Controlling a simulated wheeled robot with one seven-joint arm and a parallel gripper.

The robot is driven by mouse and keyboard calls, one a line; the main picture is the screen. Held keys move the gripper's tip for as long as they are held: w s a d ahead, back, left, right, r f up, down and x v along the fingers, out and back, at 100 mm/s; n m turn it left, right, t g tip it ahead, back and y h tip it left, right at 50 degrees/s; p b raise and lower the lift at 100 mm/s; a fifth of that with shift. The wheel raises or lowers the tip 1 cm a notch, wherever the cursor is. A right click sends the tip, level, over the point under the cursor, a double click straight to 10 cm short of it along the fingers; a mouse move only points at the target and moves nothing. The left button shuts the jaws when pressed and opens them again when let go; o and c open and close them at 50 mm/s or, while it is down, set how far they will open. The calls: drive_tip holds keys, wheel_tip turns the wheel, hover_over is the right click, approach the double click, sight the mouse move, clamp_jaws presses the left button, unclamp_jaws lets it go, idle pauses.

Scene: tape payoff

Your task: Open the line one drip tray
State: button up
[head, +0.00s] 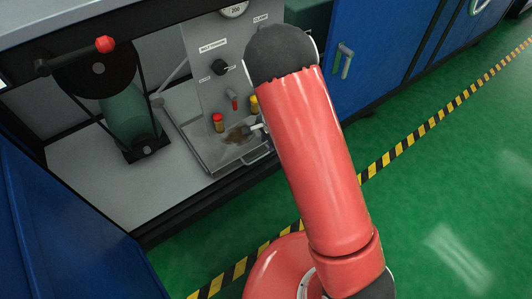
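The drip tray (205,158) is a shallow grey metal tray with a brown stain, low in the open cabinet below the upright control panel. A bar handle (259,158) is on its front edge at the right. I cannot tell from this view whether the tray is pulled out at all. My red arm rises from the bottom right and passes just right of the tray. My gripper is not clearly seen; the arm hides that area. A small pale part (256,127) shows at the arm's left edge, and I cannot tell what it is.
The grey panel (205,45) carries a gauge (233,10), black knobs, a red lever and red and yellow caps. A green motor (128,115) and a dark wheel with a red-knobbed crank (105,45) stand left. Blue doors flank the cabinet. Green floor lies open at right beyond striped tape.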

drive_tip(key=f, duration=0.2)
drive_tip(key=f+b, duration=0.1)
drive_tip(key=f, duration=0.1)
drive_tip(key=w+f, duration=0.1)
drive_tip(key=f, duration=0.2)
drive_tip(key=shift+w+a, duration=0.1)
drive_tip(key=shift+a, duration=0.25)
drive_tip(key=shift+c, duration=0.3)
clamp_jaws()
